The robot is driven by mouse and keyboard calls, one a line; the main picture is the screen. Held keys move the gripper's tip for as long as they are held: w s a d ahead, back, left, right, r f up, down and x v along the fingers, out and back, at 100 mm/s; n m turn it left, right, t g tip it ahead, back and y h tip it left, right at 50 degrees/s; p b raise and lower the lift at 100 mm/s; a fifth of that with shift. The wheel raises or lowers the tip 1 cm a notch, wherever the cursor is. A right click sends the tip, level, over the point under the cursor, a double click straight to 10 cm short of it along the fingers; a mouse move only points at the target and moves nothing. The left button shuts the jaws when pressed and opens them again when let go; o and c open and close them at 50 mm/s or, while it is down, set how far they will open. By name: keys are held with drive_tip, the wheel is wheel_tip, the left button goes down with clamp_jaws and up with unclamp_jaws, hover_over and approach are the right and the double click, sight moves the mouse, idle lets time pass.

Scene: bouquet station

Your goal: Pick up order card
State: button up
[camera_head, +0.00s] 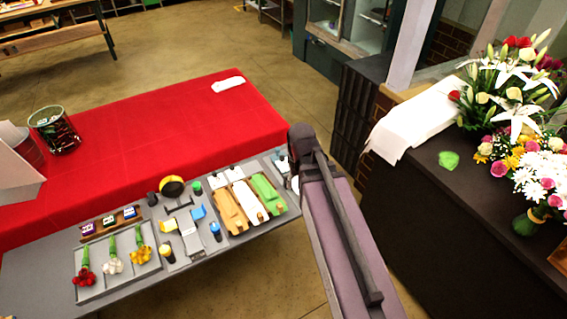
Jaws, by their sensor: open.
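I cannot tell for sure which item is the order card. Two small white cards lie side by side behind the colored wraps, the left white card (219,181) and the right white card (234,173). A wooden rack (110,223) at the left of the grey table holds small dark blocks with pale faces. A white folded sheet (228,84) lies on the red cloth. My arm rises from the lower right to the grey table's right end. My gripper cannot be made out; the arm hides that area. Nothing is seen held.
The grey table (215,262) holds a tray (93,291) of flowers, small tools, and brown, white and green wraps (265,193). The red-covered table (150,120) is mostly clear, with a mesh bin (54,130) at left. A dark counter (430,215) with bouquets stands right.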

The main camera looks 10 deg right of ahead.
sight(282, 156)
drive_tip(key=w+f+n+b, duration=0.1)
drive_tip(key=w+n, duration=0.2)
drive_tip(key=w, duration=2.3)
drive_tip(key=shift+w+f, duration=0.15)
drive_tip(key=shift+f, duration=0.1)
wheel_tip(282, 156, down, 9)
drive_tip(key=b, duration=0.9)
drive_tip(key=shift+r, duration=0.2)
drive_tip(key=shift+f, duration=0.15)
drive_tip(key=shift+d+f+b, duration=0.1)
drive_tip(key=shift+f+b, duration=2.35)
drive_tip(key=shift+b, duration=0.15)
clamp_jaws()
